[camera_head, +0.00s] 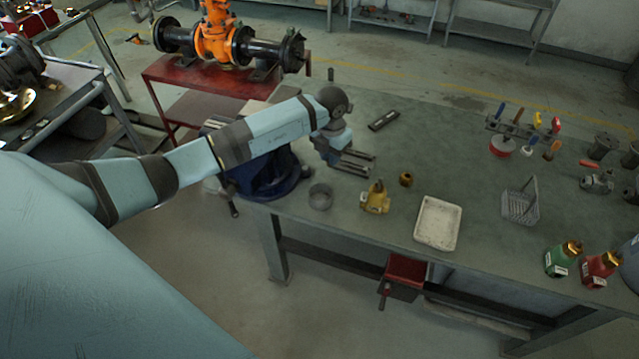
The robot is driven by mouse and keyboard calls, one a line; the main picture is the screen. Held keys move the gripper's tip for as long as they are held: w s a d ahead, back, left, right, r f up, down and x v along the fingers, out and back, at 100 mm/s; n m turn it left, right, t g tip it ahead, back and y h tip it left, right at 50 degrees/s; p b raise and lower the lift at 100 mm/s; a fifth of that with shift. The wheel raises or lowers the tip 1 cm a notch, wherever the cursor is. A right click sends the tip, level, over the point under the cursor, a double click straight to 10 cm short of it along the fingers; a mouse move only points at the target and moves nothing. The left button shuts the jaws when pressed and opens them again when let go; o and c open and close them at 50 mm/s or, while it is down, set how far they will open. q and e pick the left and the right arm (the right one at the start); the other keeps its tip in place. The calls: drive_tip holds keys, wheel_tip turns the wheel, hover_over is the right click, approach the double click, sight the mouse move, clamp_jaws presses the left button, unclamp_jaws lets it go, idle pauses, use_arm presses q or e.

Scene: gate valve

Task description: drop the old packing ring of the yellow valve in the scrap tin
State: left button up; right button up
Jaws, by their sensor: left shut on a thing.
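The yellow valve (375,198) stands on the green workbench near its front edge. A small brass piece (406,179) lies apart from it, to its right. A round grey open tin (320,196), which looks like the scrap tin, stands to the left of the valve. My left gripper (356,163) is above the bench, behind the tin and the valve, with its fingers pointing right. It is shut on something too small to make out. I cannot pick out the old packing ring. My right gripper is not in view.
A white tray (438,222) and a wire basket (520,202) stand right of the valve. Green (562,259) and red (599,268) valves stand at the front right. A tool rack (522,130) is farther back. A blue vise-like block (265,176) sits under my left arm.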

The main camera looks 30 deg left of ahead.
use_arm(q)
drive_tip(key=s+a+f+n+b, duration=0.1)
drive_tip(key=s+a+f+b, duration=0.1)
drive_tip(key=f, duration=0.4)
drive_tip(key=shift+a+n+b, duration=0.3)
drive_tip(key=shift+a+b, duration=0.15)
drive_tip(key=shift+a, duration=0.25)
drive_tip(key=o, duration=0.8)
wheel_tip(320, 180, up, 14)
drive_tip(key=b, duration=0.2)
